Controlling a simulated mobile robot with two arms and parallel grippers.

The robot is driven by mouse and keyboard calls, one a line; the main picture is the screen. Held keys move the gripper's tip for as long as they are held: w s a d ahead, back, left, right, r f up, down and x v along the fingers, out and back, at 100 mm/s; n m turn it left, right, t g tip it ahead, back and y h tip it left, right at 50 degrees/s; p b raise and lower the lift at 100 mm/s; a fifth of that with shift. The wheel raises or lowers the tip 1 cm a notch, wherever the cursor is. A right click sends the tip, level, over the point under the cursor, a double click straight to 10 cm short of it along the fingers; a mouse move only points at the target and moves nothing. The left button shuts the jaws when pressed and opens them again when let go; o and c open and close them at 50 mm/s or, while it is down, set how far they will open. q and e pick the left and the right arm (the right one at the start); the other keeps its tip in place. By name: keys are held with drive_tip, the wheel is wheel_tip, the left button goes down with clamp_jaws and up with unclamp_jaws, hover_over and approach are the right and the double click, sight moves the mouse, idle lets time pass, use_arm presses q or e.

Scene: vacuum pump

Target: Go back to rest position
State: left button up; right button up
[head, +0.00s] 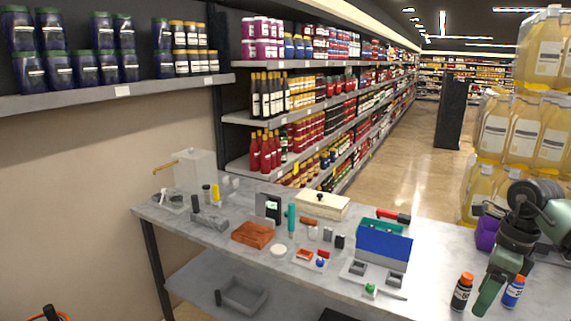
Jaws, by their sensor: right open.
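My right gripper (497,282) hangs over the right end of the grey table (440,255), with its arm coming in from the right edge. It points downward and is open, with nothing seen held in it. One long green finger shows clearly; the other is hard to make out. In the picture it lies between a dark bottle with an orange cap (461,294) and a blue bottle with an orange cap (514,291). Whether it touches either cannot be told. My left gripper is not in view.
A purple cup (487,232) stands behind the gripper. A blue and green box (383,246), a wooden block (253,234), a cream box (322,204) and small parts cover the table. Large yellow jugs (495,130) are stacked at right. Stocked shelves line the aisle; its floor is clear.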

drive_tip(key=w+a+f+m+t+y, duration=0.1)
drive_tip(key=w+a+f+m+y, duration=0.2)
drive_tip(key=a+f+y, duration=0.5)
drive_tip(key=w+a+f+m+t+y, duration=0.25)
drive_tip(key=a+f, duration=0.25)
drive_tip(key=a, duration=0.7)
wheel_tip(320, 180, down, 16)
drive_tip(key=w+a+m+t+h, duration=0.15)
drive_tip(key=m+t, duration=0.65)
drive_tip(key=m, duration=0.8)
drive_tip(key=s+d+f+m+g+h, duration=0.1)
drive_tip(key=s+d+f+m+h, duration=0.25)
drive_tip(key=s+f+m, duration=0.65)
drive_tip(key=s+d+f+m+g+h, duration=0.25)
drive_tip(key=s+f+m+h, duration=0.2)
drive_tip(key=s+f, duration=0.75)
drive_tip(key=s+a+f+m+g, duration=0.1)
drive_tip(key=s+f, duration=0.4)
drive_tip(key=s, duration=0.5)
drive_tip(key=s+f+m+g+h, duration=0.1)
drive_tip(key=s+f+m+g, duration=0.2)
drive_tip(key=s, duration=0.8)
drive_tip(key=s+a+f+m+g+h, duration=0.1)
drive_tip(key=s+f+m+g, duration=0.2)
drive_tip(key=s+f, duration=0.3)
drive_tip(key=s, duration=0.4)
drive_tip(key=shift+s+a+f, duration=0.3)
drive_tip(key=shift+f, duration=0.05)
